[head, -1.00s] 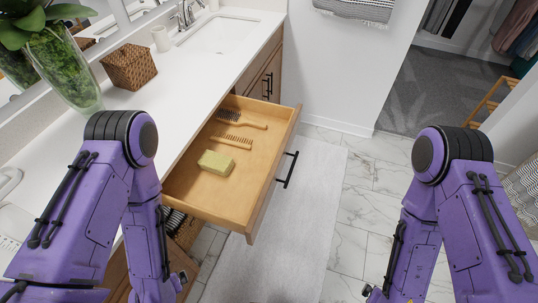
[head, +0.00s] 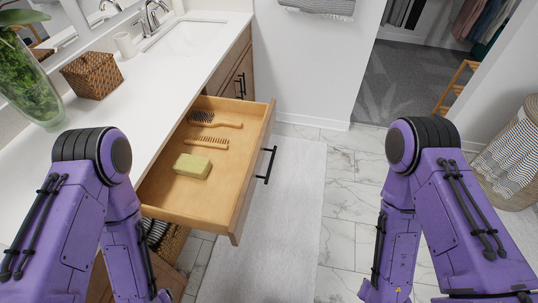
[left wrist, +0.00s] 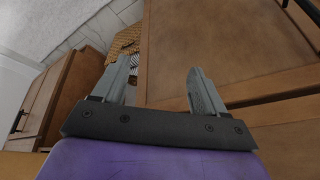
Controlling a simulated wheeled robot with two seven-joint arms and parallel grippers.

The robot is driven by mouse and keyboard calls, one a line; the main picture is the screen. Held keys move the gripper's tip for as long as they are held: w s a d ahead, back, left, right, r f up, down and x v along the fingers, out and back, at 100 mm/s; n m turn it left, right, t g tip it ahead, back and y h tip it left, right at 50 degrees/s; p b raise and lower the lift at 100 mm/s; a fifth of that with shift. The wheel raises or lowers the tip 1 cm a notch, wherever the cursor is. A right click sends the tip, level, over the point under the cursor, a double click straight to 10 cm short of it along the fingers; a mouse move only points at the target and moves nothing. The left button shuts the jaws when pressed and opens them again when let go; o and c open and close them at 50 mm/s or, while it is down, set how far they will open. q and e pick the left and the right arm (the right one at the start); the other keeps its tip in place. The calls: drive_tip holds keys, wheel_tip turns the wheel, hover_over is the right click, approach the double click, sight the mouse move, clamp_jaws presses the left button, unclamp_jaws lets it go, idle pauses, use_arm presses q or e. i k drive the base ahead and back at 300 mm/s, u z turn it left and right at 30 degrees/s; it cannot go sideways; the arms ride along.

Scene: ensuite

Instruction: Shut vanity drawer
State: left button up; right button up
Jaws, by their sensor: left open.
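The vanity drawer (head: 172,209) stands pulled well out of the vanity in the head view. It has a black bar handle (head: 267,165) on its front. Inside lie a dark-bristled brush (head: 216,121), a wooden comb (head: 207,143) and a yellowish-green sponge or soap bar (head: 192,166). My left gripper (left wrist: 160,85) is open and empty in the left wrist view, in front of brown wood cabinet panels (left wrist: 215,45). In the head view my left arm is left of the drawer and my right arm is across the mat, to the right; neither gripper's fingers show there.
The white countertop (head: 130,103) holds a woven basket (head: 92,75), a glass vase (head: 30,95) and a sink (head: 188,38). A grey mat (head: 285,210) lies on the marble floor right of the drawer. A striped hamper (head: 512,155) stands at the far right.

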sight(220, 203)
drive_tip(key=z, duration=0.55)
drive_tip(key=k, duration=0.65)
drive_tip(key=z, duration=0.45)
drive_tip(key=i, duration=0.8)
drive_tip(key=u, duration=1.1)
drive_tip(key=i, duration=0.65)
drive_tip(key=u, duration=0.55)
